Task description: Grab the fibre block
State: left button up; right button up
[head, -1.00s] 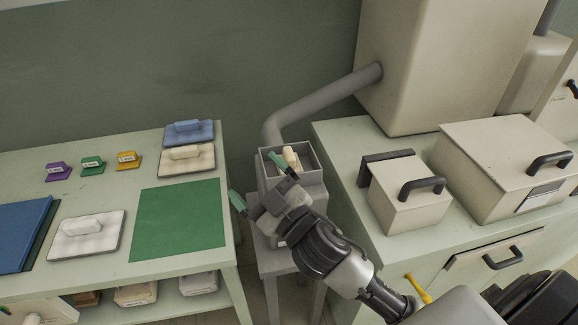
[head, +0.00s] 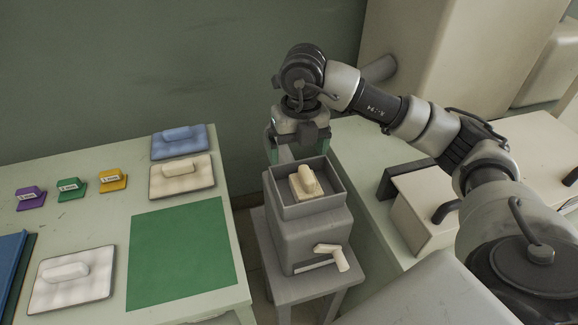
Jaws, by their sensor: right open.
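A cream block (head: 301,192) with a raised grip on top, which looks like the fibre block, sits inside the open square top of a grey box-shaped machine (head: 306,233). My right gripper (head: 298,150) points down above the back edge of this opening. Its two green-padded fingers are spread apart with nothing between them. The block is in front of and below the fingers, apart from them. My left gripper is not in view.
The machine stands on a grey stool (head: 340,297) and has a cream crank at its front. The left table holds a green mat (head: 185,255), several quilted pads with handles, and small purple, green and yellow tags. A lidded cream box (head: 425,212) is on the right counter.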

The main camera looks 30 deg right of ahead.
aim_at(308, 173)
jog(key=shift+w+d+f, duration=0.1)
jog(key=shift+w+d, duration=0.1)
jog(key=shift+d, duration=0.25)
jog(key=shift+s+f+h, duration=0.3)
jog(key=shift+f, duration=0.1)
jog(key=f, duration=0.1)
jog(key=s+f, duration=0.1)
jog(key=f, duration=0.1)
jog(key=shift+p, duration=0.3)
jog(key=shift+w+f, duration=0.1)
jog(key=shift+f, duration=0.3)
jog(key=f, duration=0.1)
jog(key=f+p, duration=0.1)
jog(key=f, duration=0.2)
jog(key=shift+s+d+f, duration=0.1)
jog(key=shift+s+d, duration=0.2)
jog(key=shift+s, duration=0.1)
jog(key=shift+f, duration=0.35)
jog(key=shift+w+f, duration=0.1)
jog(key=shift+f, duration=0.05)
jog(key=c, duration=0.5)
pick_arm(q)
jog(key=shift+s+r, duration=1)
pick_arm(e)
jog(key=c, duration=0.5)
